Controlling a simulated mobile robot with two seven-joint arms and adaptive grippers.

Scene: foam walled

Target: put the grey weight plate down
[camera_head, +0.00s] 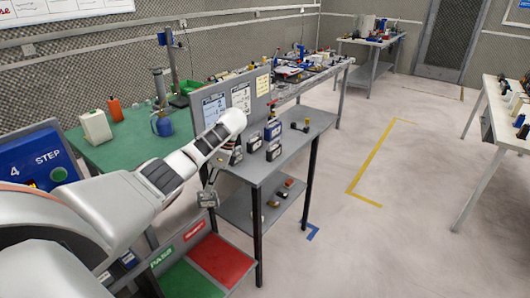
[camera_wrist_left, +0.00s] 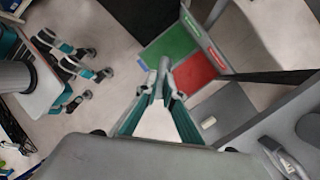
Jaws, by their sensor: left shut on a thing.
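My left gripper (camera_head: 207,196) hangs down from the end of my left arm, in front of the grey table's left side. In the head view a small grey block-like shape (camera_head: 207,200) shows at the fingertips. Its outline is too small and partly hidden to be sure. My right gripper is not in view.
The grey table (camera_head: 312,120) carries several dark boxes with pale faces (camera_head: 273,151) and small knobs. Its lower shelf (camera_head: 240,208) holds small items. The green panel (camera_head: 185,281) and red panel (camera_head: 222,259) look bare. A green table (camera_head: 125,150) stands behind.

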